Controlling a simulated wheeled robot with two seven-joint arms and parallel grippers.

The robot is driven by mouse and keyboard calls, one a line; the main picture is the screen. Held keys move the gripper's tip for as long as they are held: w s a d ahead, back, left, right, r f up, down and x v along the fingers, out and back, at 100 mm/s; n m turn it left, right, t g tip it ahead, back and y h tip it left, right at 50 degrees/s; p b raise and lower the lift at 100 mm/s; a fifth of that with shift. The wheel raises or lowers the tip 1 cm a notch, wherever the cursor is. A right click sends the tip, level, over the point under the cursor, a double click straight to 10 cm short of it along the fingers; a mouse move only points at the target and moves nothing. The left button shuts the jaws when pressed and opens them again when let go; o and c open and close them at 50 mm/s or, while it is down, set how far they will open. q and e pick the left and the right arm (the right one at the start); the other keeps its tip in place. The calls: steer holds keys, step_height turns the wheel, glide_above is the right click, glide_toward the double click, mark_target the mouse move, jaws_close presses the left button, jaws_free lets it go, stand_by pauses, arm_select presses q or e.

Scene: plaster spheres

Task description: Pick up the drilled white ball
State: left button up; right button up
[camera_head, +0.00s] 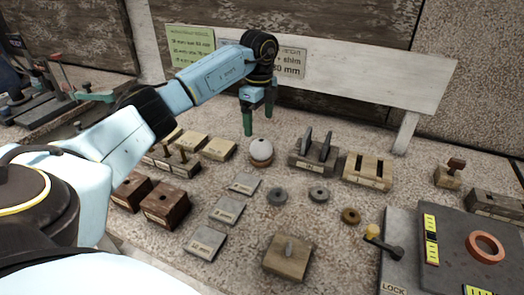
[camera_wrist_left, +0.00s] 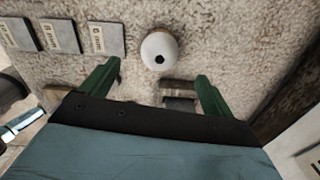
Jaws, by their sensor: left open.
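The drilled white ball (camera_head: 261,149) sits in a brownish ring-like seat on the speckled stone top, near the middle of the head view. In the left wrist view the ball (camera_wrist_left: 159,51) shows a dark round hole facing the camera. My left gripper (camera_head: 257,124) is above and just behind the ball, pointing down, with green fingers. It also shows in the left wrist view (camera_wrist_left: 158,75), where its fingers are wide apart and empty, with the ball beyond the fingertips, roughly between them. My right gripper is not in view.
Square marked plates (camera_head: 244,183) lie in front, and wooden blocks (camera_head: 219,149) are to the left. Washers (camera_head: 277,196) lie ahead. A white board (camera_head: 360,80) stands behind.

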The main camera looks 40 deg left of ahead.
mark_target(260, 144)
arm_select(q)
step_height(260, 144, down, 9)
steer(key=shift+d+f+b, duration=0.1)
steer(key=shift+f+b, duration=0.05)
steer(key=shift+b, duration=0.5)
steer(key=shift+c, duration=0.3)
steer(key=c, duration=1.1)
